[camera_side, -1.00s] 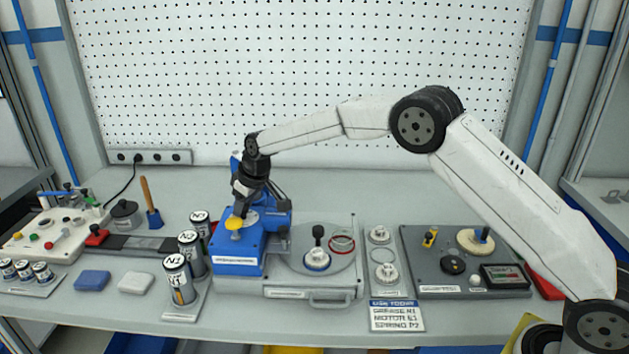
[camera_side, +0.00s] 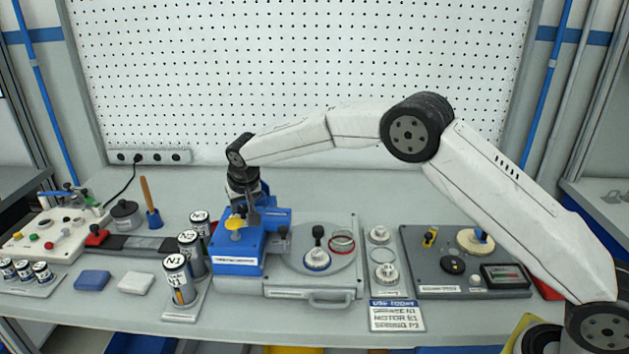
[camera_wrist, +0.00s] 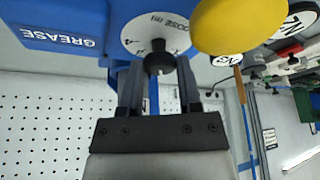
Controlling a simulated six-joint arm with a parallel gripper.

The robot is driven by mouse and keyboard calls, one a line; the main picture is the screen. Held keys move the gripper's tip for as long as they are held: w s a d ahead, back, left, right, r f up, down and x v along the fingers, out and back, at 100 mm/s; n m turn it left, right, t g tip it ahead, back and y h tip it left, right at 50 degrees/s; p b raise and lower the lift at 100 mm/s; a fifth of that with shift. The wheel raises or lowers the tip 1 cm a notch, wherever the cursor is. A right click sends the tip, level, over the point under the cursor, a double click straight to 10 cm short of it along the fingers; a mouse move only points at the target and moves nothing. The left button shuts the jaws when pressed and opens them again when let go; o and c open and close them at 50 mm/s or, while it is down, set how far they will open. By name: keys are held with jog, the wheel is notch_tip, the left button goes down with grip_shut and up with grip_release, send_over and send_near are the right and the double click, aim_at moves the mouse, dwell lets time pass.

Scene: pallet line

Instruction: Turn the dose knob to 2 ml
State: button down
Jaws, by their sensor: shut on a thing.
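The blue grease dispenser (camera_side: 237,262) stands left of centre on the bench. It shows at the top of the wrist view (camera_wrist: 62,25) with its GREASE label upside down. Its white dose dial (camera_wrist: 150,32) faces my gripper, marked "DOSE ml" with a few marks. The dark dose knob (camera_wrist: 160,62) sits at the dial's middle, between my fingers. My gripper (camera_wrist: 160,72) is shut on the knob; in the side view my gripper (camera_side: 246,212) is at the dispenser's top. The knob's pointer and set value cannot be read. A yellow button (camera_wrist: 227,22) is close beside the dial.
Several labelled cans (camera_side: 176,279) stand left of the dispenser. A turntable (camera_side: 338,263) with a knobbed part and a red ring is to its right. Farther right are a parts tray (camera_side: 382,290), a dark panel (camera_side: 430,290) and a "use today" card (camera_side: 396,318).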

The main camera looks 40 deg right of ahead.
jog(key=shift+m, duration=0.8)
jog(key=shift+h, duration=0.3)
jog(key=shift+c, duration=1.5)
grip_release()
jog(key=v, duration=0.7)
jog(key=shift+r, duration=0.4)
jog(key=shift+s, duration=0.2)
